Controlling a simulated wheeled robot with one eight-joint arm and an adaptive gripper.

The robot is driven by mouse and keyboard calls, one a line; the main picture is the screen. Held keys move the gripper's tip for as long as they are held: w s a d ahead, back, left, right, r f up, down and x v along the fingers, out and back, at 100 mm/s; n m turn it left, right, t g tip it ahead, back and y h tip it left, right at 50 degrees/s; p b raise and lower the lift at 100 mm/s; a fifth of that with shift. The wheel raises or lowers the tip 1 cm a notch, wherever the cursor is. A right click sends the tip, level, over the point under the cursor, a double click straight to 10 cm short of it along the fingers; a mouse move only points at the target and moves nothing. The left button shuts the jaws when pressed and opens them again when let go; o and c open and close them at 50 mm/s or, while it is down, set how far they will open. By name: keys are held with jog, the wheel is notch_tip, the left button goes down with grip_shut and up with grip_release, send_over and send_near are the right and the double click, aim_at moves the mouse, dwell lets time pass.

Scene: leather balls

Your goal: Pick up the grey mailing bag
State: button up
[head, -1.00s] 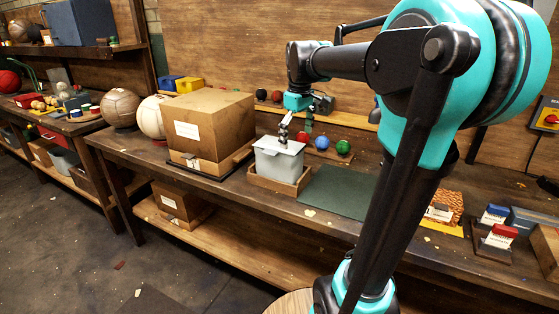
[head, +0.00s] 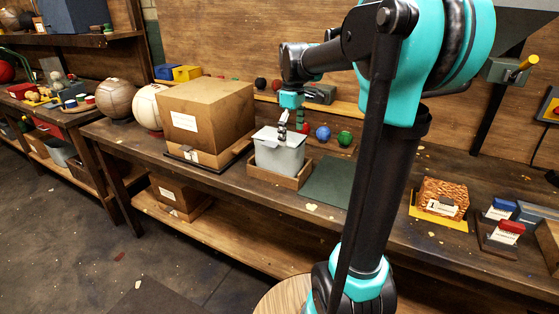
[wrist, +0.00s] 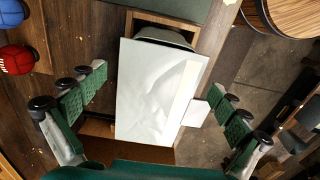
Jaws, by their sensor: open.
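The grey mailing bag (head: 279,153) is pale grey and sits in a shallow wooden tray on the bench. In the wrist view the bag (wrist: 155,90) fills the middle as a flat, slightly creased rectangle with a lighter strip along its right side. My gripper (head: 283,132) is just above the bag's top in the head view. In the wrist view my gripper (wrist: 153,98) is open, with its green-padded fingers apart on the bag's left and right sides. I cannot tell whether a finger touches it. The tray's rim (wrist: 165,21) shows beyond the bag.
A large cardboard box (head: 205,117) stands close left of the tray. A green mat (head: 334,181) lies to the right. A blue ball (head: 323,133) and a green ball (head: 344,138) sit behind. A red ball (wrist: 17,58) shows in the wrist view.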

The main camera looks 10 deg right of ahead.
aim_at(280, 156)
notch_tip(280, 156, down, 6)
jog(key=shift+d+r, duration=0.1)
jog(key=shift+d, duration=0.05)
dwell(0.3)
jog(key=c, duration=1.5)
